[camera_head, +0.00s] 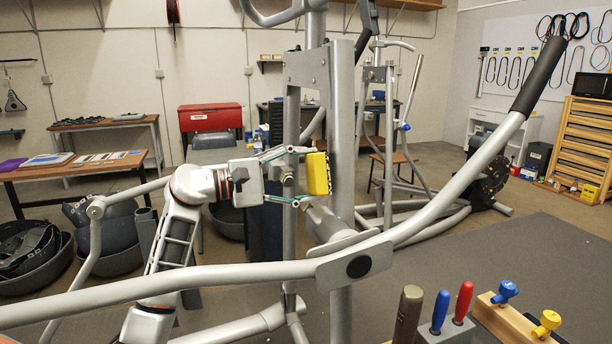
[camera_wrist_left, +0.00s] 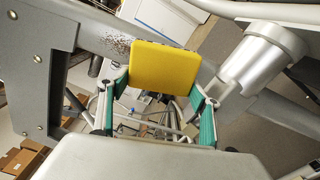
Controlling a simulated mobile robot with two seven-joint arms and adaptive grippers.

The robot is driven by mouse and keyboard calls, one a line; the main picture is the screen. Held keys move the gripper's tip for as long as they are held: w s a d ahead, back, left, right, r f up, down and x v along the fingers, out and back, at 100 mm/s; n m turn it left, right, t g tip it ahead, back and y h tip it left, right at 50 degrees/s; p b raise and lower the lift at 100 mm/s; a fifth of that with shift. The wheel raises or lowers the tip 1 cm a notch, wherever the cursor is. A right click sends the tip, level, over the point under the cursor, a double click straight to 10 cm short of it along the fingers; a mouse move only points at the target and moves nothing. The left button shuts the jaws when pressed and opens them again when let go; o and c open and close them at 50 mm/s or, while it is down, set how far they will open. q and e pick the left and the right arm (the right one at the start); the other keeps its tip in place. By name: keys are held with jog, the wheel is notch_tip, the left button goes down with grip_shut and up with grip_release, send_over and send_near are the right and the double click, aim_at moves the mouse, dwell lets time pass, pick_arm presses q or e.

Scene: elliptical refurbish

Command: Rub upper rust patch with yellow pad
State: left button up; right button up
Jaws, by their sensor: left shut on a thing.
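My left gripper (camera_head: 305,177) is shut on the yellow pad (camera_head: 317,174) and holds it upright beside the grey upright post (camera_head: 342,120) of the elliptical machine. In the left wrist view the yellow pad (camera_wrist_left: 163,68) sits between the green-sided fingers of my left gripper (camera_wrist_left: 157,103). A speckled brown rust patch (camera_wrist_left: 116,44) shows on a grey tube just left of the pad's upper edge. Part of the patch may be hidden behind the pad. I cannot tell whether the pad touches the tube. The rust patch is not clear in the head view. My right gripper is not in view.
The machine's long handle bar (camera_head: 455,185) and lower grey bar (camera_head: 190,283) cross in front. A grey cylinder (camera_wrist_left: 262,57) is close right of the pad. Screwdrivers (camera_head: 464,300) stand in a holder at the front right. Dark floor (camera_head: 500,240) lies open to the right.

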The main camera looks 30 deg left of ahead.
aim_at(307, 158)
pick_arm(q)
jog(key=shift+x, duration=0.8)
jog(key=shift+a+r+p, duration=0.1)
jog(key=shift+r+p, duration=0.05)
jog(key=shift+r, duration=0.8)
jog(key=shift+a+r+p, duration=0.15)
jog(key=shift+r, duration=0.8)
